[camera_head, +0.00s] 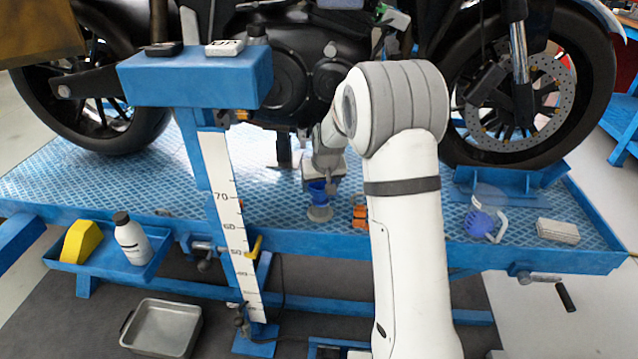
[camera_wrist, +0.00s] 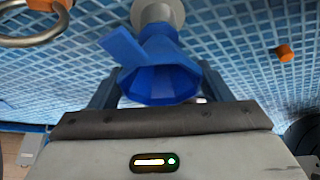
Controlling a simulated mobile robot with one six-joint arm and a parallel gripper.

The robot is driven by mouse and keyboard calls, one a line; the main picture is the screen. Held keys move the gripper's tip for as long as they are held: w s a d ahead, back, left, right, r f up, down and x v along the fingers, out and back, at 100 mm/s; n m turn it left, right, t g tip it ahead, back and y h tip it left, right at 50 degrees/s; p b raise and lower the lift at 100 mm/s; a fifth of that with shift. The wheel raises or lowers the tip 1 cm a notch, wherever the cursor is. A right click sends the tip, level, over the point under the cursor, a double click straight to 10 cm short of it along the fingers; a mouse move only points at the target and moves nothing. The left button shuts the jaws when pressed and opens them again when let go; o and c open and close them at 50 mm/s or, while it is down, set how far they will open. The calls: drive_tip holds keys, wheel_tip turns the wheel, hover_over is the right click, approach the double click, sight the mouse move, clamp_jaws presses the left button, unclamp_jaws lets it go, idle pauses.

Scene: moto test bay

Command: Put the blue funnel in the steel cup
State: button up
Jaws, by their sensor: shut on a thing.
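The blue funnel (camera_head: 318,195) is held in my gripper (camera_head: 325,184) above the blue patterned platform. In the wrist view the funnel (camera_wrist: 158,72) sits between the two fingers, its wide mouth toward the camera and a flat tab sticking out to the left. The steel cup (camera_head: 319,213) stands upright on the platform right below the funnel. In the wrist view the pale rim of the cup (camera_wrist: 170,8) shows behind the funnel's narrow end. The two line up closely; I cannot tell whether the spout is inside the cup or just above it.
An orange item (camera_head: 360,214) stands just right of the cup. A blue post with a measuring scale (camera_head: 227,215) rises at the left. The motorcycle (camera_head: 290,80) is behind.

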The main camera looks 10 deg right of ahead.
drive_tip(key=o, duration=1.1)
drive_tip(key=shift+c, duration=0.2)
drive_tip(key=p+v, duration=0.2)
drive_tip(key=v, duration=0.5)
drive_tip(key=shift+s+r, duration=0.15)
drive_tip(key=shift+r, duration=0.25)
drive_tip(key=s+r+g+p, duration=0.1)
drive_tip(key=s+r+p, duration=1)
drive_tip(key=s+r, duration=0.4)
drive_tip(key=s+r+g+p, duration=0.1)
drive_tip(key=s+r+p, duration=1.1)
drive_tip(key=s, duration=0.7)
drive_tip(key=v, duration=0.3)
drive_tip(key=shift+w+a, duration=0.15)
drive_tip(key=shift+a, duration=0.15)
